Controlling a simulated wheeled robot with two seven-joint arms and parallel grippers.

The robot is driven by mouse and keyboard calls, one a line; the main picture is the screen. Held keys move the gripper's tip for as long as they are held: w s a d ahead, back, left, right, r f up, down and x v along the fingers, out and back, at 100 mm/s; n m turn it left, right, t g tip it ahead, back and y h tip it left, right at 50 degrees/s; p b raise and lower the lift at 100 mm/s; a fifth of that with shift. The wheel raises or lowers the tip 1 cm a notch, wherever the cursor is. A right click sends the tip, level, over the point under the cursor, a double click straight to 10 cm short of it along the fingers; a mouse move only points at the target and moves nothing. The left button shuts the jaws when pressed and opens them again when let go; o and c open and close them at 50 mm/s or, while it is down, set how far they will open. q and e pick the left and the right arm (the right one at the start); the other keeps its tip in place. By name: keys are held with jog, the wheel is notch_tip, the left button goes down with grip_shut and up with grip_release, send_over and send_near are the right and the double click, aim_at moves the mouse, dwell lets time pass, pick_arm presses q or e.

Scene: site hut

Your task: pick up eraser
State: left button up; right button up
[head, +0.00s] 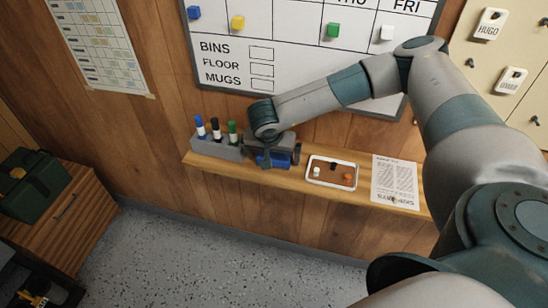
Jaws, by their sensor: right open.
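A blue block that looks like the eraser (274,160) lies on the wooden wall shelf (230,171), just right of the marker holder. My right gripper (281,158) is over it, open, with a finger toward each end of the block. The gripper hides the block's upper part, and I cannot tell whether the fingers touch it. My left gripper is not in view.
A grey holder (214,150) with several markers stands close left of the gripper. A small white-rimmed tray (332,184) and a printed sheet (394,197) lie to the right. The whiteboard (225,76) hangs above.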

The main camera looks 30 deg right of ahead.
aim_at(275, 156)
jog(key=c, duration=1)
jog(key=shift+c, duration=0.2)
jog(key=shift+r+b, duration=0.4)
jog(key=shift+r, duration=0.05)
jog(key=r+b, duration=0.2)
jog(key=r, duration=0.1)
jog(key=shift+s+d+r, duration=0.1)
jog(key=shift+s+d, duration=0.05)
jog(key=shift+d, duration=0.05)
jog(key=s+d+r+b, duration=0.4)
jog(key=s+d+r, duration=0.3)
jog(key=d, duration=0.1)
jog(key=shift+s, duration=0.35)
